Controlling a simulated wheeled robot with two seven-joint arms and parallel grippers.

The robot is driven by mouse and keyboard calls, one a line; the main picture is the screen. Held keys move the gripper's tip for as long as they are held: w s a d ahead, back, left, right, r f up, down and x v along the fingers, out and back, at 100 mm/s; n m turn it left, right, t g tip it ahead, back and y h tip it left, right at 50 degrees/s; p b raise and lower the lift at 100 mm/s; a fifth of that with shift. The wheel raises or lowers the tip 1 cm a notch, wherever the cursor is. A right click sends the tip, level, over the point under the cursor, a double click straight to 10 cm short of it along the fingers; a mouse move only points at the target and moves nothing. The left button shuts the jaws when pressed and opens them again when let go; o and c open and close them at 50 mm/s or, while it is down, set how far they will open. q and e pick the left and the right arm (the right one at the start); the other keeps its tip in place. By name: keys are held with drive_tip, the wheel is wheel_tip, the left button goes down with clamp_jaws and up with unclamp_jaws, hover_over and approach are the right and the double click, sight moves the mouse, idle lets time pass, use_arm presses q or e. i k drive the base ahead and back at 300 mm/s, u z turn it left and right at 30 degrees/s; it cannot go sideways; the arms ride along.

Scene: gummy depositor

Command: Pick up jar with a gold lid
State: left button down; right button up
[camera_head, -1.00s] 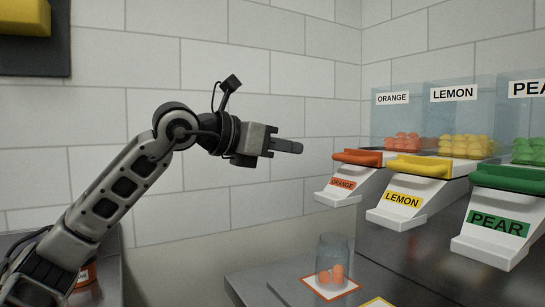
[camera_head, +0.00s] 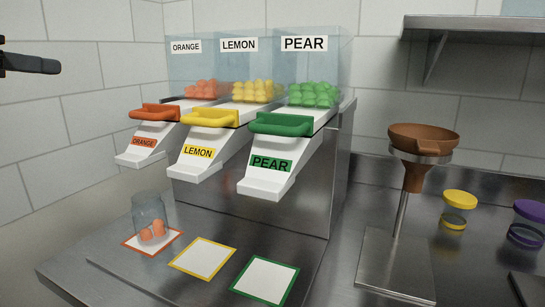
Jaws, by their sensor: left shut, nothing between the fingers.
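A clear jar (camera_head: 148,212) with a few orange gummies in it stands on the orange-bordered mat (camera_head: 134,246); I see no lid on it. A small jar with a yellow, possibly gold, lid (camera_head: 459,198) stands on the steel counter at the right. A jar with a purple lid (camera_head: 528,211) is at the right edge. My left gripper (camera_head: 50,66) is at the far left edge, shut and empty, well away from the jars. My right gripper is out of view.
The orange, lemon and pear dispensers (camera_head: 240,120) fill the middle. A yellow mat (camera_head: 202,258) and a green mat (camera_head: 265,281) lie empty. A brown funnel (camera_head: 424,140) stands on a metal stand before the yellow-lidded jar. A shelf (camera_head: 475,22) hangs above.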

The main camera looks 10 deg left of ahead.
sight(150, 217)
drive_tip(key=k, duration=1)
